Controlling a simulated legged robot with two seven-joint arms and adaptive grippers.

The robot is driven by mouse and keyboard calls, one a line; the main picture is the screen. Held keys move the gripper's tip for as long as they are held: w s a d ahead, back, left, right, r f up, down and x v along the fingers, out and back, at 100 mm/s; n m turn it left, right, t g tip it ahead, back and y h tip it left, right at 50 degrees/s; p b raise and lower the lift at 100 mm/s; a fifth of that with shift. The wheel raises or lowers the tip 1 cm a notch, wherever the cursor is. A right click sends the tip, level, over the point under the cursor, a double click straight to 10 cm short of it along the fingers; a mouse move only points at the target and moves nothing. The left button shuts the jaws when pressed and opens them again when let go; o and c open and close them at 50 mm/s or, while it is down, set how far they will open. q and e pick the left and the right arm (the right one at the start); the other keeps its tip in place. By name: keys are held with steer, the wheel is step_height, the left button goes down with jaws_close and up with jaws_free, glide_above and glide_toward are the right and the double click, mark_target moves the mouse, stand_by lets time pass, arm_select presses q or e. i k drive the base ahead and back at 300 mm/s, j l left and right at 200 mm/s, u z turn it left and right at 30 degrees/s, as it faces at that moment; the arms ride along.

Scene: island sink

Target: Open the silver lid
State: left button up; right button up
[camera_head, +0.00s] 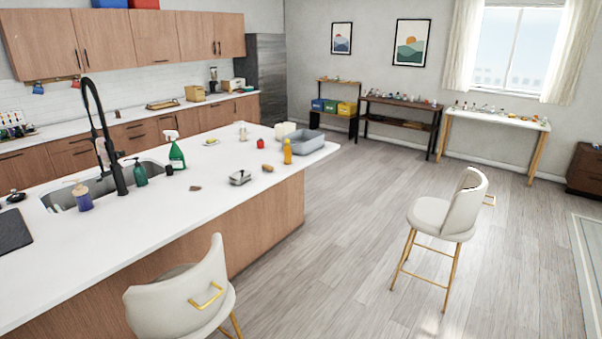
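A small silver metal container (240,178) sits on the white island countertop (215,205), near the edge facing the stools. It looks like a low box; it is too small to tell its lid apart from its body or whether the lid is open. Neither of my grippers is in view, and no arm shows near the container.
Near the container are a brown item (267,168), a yellow bottle (287,151), a grey bin (305,142) and a green spray bottle (176,155). A sink with a tall black faucet (103,140) is at left. White stools (185,300) (448,215) stand on the floor.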

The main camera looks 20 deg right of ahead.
mark_target(240, 174)
steer(key=z, duration=0.15)
steer(key=i+l, duration=0.15)
steer(key=i, duration=0.2)
steer(key=i+l+z, duration=0.1)
steer(key=i, duration=0.3)
steer(key=i+l, duration=0.25)
steer(key=i, duration=0.1)
